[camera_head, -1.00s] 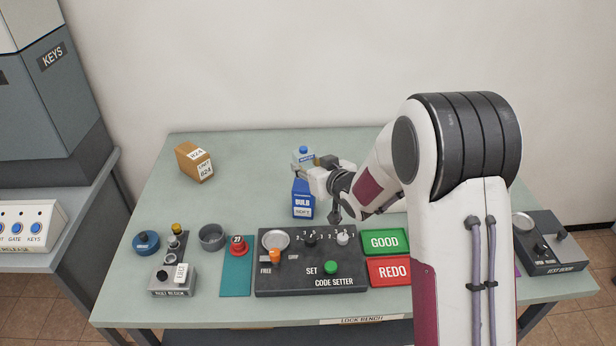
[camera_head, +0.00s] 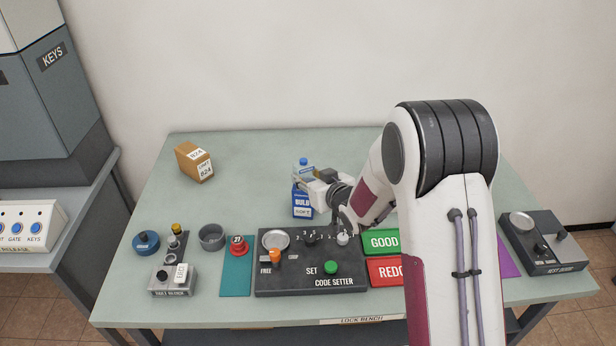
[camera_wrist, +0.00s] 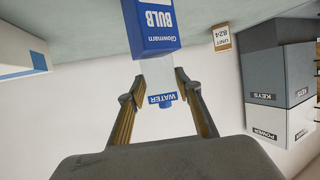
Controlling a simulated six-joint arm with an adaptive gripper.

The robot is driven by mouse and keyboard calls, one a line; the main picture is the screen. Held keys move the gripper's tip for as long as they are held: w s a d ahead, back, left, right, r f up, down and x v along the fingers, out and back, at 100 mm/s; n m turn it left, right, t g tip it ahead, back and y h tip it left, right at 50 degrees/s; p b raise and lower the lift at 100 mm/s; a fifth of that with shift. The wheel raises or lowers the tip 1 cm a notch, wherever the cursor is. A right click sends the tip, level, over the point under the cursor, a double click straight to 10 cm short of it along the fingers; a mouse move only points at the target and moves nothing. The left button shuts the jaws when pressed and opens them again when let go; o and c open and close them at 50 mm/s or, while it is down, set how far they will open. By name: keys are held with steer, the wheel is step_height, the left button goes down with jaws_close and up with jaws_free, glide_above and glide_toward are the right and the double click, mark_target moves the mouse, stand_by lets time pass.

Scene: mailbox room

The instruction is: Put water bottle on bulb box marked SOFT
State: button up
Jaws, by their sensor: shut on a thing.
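The water bottle (camera_head: 303,169) is clear with a blue cap and a WATER label. It stands upright over the top of the blue bulb box (camera_head: 302,204), whose small white label looks like SOFT. My gripper (camera_head: 313,183) reaches in from the right at the bottle. In the wrist view its two fingers (camera_wrist: 162,98) are shut on the bottle (camera_wrist: 156,78), one on each side. The bottle's base end meets the near end of the BULB box (camera_wrist: 150,28). I cannot tell whether they touch or a small gap is left.
A brown UNIT 824 box (camera_head: 194,162) stands at the back left. The black code setter (camera_head: 290,285), green GOOD pad (camera_head: 381,241) and red REDO pad (camera_head: 386,271) lie in front. My arm hides part of the right side.

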steer(key=shift+f, duration=0.15)
steer(key=o, duration=0.9)
steer(key=shift+r, duration=0.2)
steer(key=shift+v, duration=6.05)
steer(key=shift+d, duration=0.1)
